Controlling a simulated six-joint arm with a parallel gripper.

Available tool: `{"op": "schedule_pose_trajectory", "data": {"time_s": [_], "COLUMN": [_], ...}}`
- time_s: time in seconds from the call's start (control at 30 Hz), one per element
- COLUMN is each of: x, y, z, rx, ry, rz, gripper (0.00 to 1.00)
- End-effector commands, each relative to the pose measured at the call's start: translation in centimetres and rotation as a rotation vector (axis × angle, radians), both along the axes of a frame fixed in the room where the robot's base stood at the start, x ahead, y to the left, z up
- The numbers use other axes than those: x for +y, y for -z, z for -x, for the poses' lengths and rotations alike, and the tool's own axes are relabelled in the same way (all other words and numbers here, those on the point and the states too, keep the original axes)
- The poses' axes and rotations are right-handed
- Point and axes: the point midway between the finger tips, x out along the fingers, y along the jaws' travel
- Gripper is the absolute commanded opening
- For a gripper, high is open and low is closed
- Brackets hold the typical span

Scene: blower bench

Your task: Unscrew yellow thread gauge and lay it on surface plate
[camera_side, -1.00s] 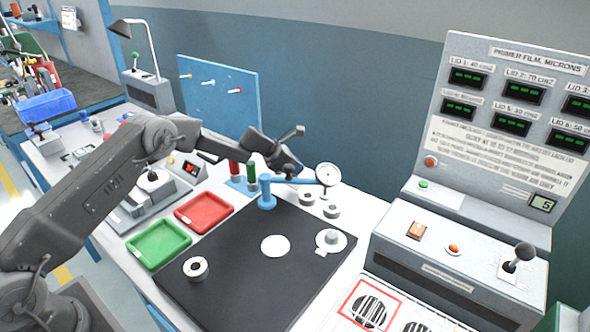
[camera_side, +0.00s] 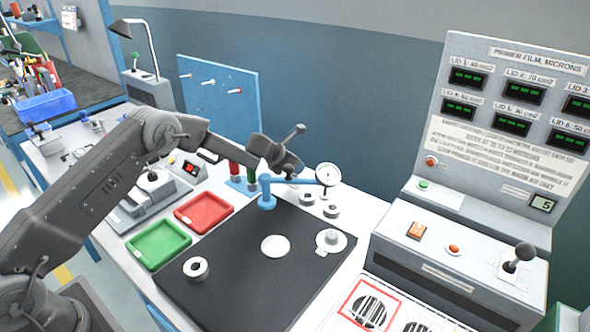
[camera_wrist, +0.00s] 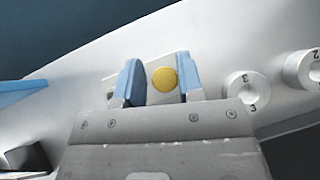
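The yellow thread gauge shows as a round yellow top (camera_wrist: 165,79) in the wrist view, over a pale block. My gripper (camera_wrist: 160,82) has its two blue fingertips on either side of the yellow top. A gap shows on the left, so the fingers look open around it. In the side view my gripper (camera_side: 290,176) is low behind the black surface plate (camera_side: 225,290), near the blue dial stand (camera_side: 267,196). The yellow gauge is hidden there. The thread under the yellow top cannot be seen.
Red (camera_side: 234,172) and green (camera_side: 251,173) cylinders stand left of my gripper. Numbered rings (camera_wrist: 246,91) lie on its right. A dial gauge (camera_side: 328,174) is close by. The plate bears a ring (camera_side: 196,268), a white disc (camera_side: 275,246) and a flanged part (camera_side: 331,240), with bare room at its front.

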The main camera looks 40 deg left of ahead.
Motion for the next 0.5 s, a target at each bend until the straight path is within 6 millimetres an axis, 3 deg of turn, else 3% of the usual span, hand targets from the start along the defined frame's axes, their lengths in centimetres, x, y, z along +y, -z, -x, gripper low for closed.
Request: {"op": "schedule_pose_trajectory", "data": {"time_s": [0.17,0.5], "x": [-0.01,-0.51], "y": [0.02,0.11], "z": [-0.02,0.02], "rx": [-0.001,0.001], "ry": [0.049,0.384], "rz": [0.0,0.0], "gripper": [0.35,0.35]}}
